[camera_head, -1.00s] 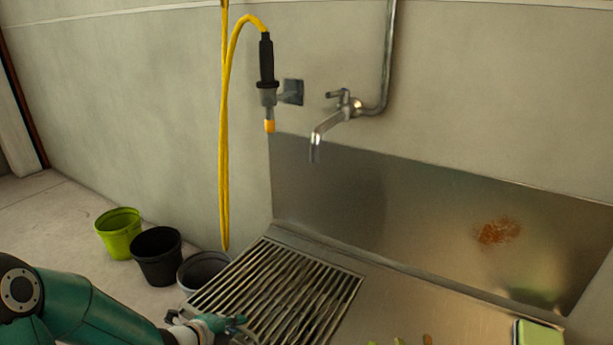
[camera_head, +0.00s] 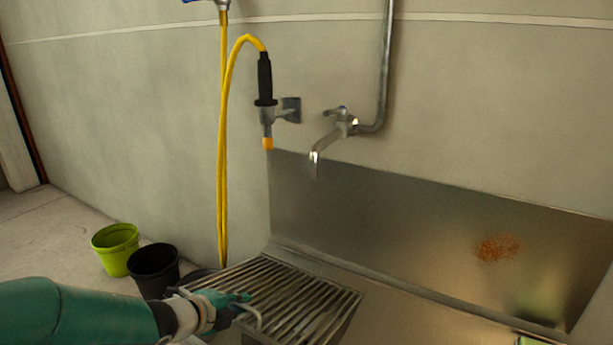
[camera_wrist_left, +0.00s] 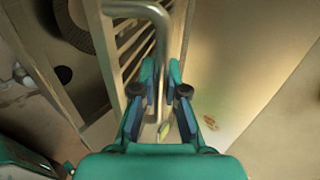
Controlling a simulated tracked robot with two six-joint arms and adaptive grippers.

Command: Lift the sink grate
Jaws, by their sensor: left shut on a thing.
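The sink grate (camera_head: 290,290) is a metal frame of parallel bars at the left end of the sink. Its near left side is raised and it looks tilted, with a gap under its right edge. A bent rod handle (camera_head: 255,318) stands at its near side; it shows in the wrist view (camera_wrist_left: 158,45) between the fingers. My left gripper (camera_head: 240,300) is shut on this handle. In the wrist view the grate's bars (camera_wrist_left: 125,45) lie left of the fingers (camera_wrist_left: 160,78). My right gripper is not in view.
A green bucket (camera_head: 116,248) and a black bucket (camera_head: 154,268) stand on the floor left of the sink. A tap (camera_head: 325,143) and a yellow hose (camera_head: 222,150) hang on the wall above. A steel splashback (camera_head: 400,220) with a rust-coloured patch (camera_head: 498,247) stands behind.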

